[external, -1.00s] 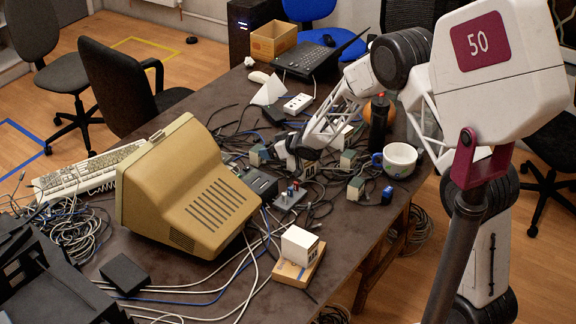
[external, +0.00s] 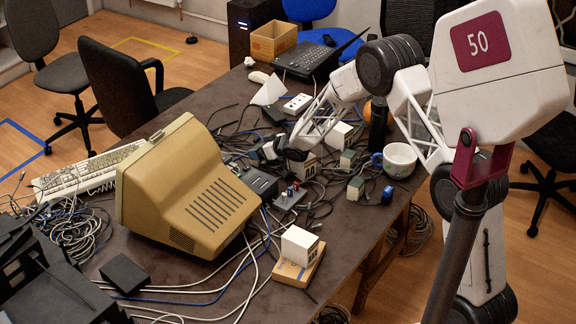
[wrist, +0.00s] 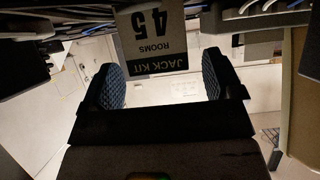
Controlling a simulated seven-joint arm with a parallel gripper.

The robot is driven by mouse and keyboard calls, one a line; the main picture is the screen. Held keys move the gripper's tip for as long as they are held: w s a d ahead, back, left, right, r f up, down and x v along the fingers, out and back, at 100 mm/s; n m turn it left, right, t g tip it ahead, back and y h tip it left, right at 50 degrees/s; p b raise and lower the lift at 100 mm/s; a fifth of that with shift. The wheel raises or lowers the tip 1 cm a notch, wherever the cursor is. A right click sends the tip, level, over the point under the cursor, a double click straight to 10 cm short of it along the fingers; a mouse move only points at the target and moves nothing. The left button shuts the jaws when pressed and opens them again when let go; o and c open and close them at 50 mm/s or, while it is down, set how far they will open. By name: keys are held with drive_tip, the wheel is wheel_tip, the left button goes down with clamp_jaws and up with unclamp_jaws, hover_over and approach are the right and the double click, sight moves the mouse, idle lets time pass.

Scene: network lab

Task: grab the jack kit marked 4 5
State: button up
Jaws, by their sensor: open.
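The jack kit (wrist: 150,42) shows upside down at the top of the wrist view. My gripper (wrist: 161,76) is open, with one dark textured finger on each side of the picture. The label appears between the fingers and a little beyond them, with nothing gripped. In the external view my gripper (external: 284,153) is low over the cluttered table, beside a small box with a dark-printed label (external: 311,167). That print is too small to read there.
Several small boxes stand close by, among them a grey-green one (external: 355,188). A white mug (external: 399,160) is to the right, and a beige monitor (external: 190,190) to the left. Cables cover the table around the gripper. A white box (external: 299,246) sits nearer the front edge.

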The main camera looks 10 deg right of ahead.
drive_tip(key=shift+a, duration=0.1)
idle(0.5)
drive_tip(key=c, duration=1.1)
drive_tip(key=shift+r, duration=0.1)
wheel_tip(320, 180, up, 10)
drive_tip(key=shift+f, duration=0.15)
idle(0.4)
